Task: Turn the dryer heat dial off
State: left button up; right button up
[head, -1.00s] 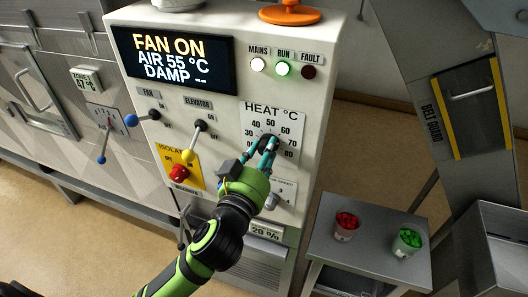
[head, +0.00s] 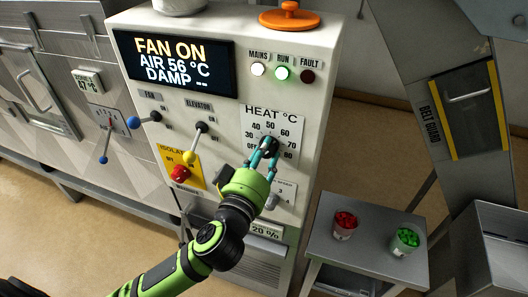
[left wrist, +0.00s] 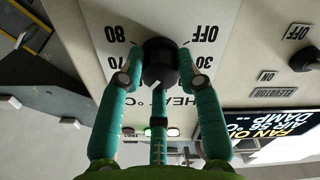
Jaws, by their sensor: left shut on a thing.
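The black heat dial (head: 267,144) sits on the white control panel under the HEAT °C scale (head: 271,122). It also shows in the left wrist view (left wrist: 159,62), where the scale reads upside down, with 80 on the left and OFF on the upper right. A pale mark on the dial's near edge shows there, pointing toward the lower scale numbers' side. My left gripper (head: 262,153) is shut on the dial, with its teal fingers on either side of it in the left wrist view (left wrist: 160,75). My right gripper is not in view.
The display (head: 174,62) reads FAN ON, AIR 56 °C, DAMP. The fan lever (head: 145,117), elevator lever (head: 200,128) and red isolator knob (head: 180,172) are left of the dial. A smaller knob (head: 272,201) is below it. Red and green tubs stand on a side table (head: 350,258).

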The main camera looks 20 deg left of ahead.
pick_arm(q)
jog(key=n, duration=0.4)
jog(key=shift+f+n, duration=0.3)
jog(key=n, duration=0.3)
jog(key=shift+d+n, duration=0.1)
jog(key=shift+n, duration=0.2)
jog(key=n, duration=0.4)
jog(key=shift+n, duration=0.3)
jog(key=n, duration=0.4)
jog(key=shift+r+n, duration=0.1)
jog(key=shift+n, duration=0.2)
jog(key=n, duration=0.3)
jog(key=shift+n, duration=0.3)
jog(key=shift+r+n, duration=0.25)
jog(key=shift+n, duration=2.35)
jog(key=shift+r+n, duration=0.2)
jog(key=shift+n, duration=2.4)
jog(key=shift+r, duration=0.1)
